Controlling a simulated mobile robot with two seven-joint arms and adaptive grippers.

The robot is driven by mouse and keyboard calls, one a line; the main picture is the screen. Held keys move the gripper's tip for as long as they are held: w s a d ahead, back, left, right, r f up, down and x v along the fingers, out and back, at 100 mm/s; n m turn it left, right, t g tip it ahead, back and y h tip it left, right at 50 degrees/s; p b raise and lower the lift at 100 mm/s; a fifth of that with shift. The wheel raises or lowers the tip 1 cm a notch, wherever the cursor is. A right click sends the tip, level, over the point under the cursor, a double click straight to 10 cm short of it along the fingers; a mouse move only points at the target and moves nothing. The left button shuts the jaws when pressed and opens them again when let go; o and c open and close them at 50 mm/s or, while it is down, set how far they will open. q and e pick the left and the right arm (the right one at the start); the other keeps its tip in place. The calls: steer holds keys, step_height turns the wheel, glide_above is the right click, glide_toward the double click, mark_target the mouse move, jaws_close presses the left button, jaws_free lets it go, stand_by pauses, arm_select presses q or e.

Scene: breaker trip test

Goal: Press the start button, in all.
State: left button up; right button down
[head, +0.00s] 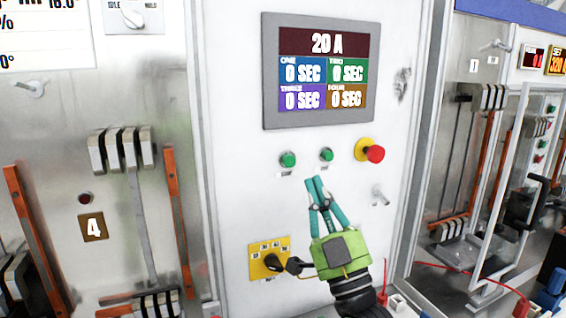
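Two green push buttons sit on the white panel below the display: a left green button (288,160) and a right green button (326,155). Each has a small label below it, too small to read, so I cannot tell which is the start button. My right gripper (316,181), with teal fingers and a green body, points up at the panel. Its fingers are together and hold nothing visible. Its fingertips appear just below and between the two buttons, covering neither; the gap to the panel is unclear. My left gripper is not in view.
The display (318,72) reads 20 A and 0 SEC in all four fields. A red mushroom button (375,153) on a yellow base is right of the green ones. A yellow plate with a black rotary knob (270,262) is lower left of my gripper. A metal toggle (380,195) sticks out at right.

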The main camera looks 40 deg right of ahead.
mark_target(289, 161)
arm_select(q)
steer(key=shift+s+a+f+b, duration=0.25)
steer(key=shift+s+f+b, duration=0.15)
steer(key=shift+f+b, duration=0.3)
arm_select(e)
steer(key=shift+w+d+r, duration=0.1)
steer(key=shift+w+d, duration=0.35)
steer(key=shift+w, duration=0.85)
steer(key=shift+w+d+r, duration=0.1)
steer(key=shift+w+d, duration=0.3)
steer(key=shift+w, duration=0.85)
steer(key=shift+w+d+r, duration=0.1)
steer(key=shift+w+d, duration=0.35)
steer(key=shift+w, duration=0.85)
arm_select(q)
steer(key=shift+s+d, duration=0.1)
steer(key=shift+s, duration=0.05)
arm_select(e)
steer(key=shift+w+d, duration=0.15)
steer(key=shift+w, duration=0.25)
steer(key=shift+w+d, duration=0.15)
steer(key=shift+w, duration=0.25)
steer(key=shift+s+a, duration=0.3)
steer(key=shift+s, duration=0.55)
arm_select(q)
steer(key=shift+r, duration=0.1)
arm_select(e)
steer(key=shift+f, duration=0.1)
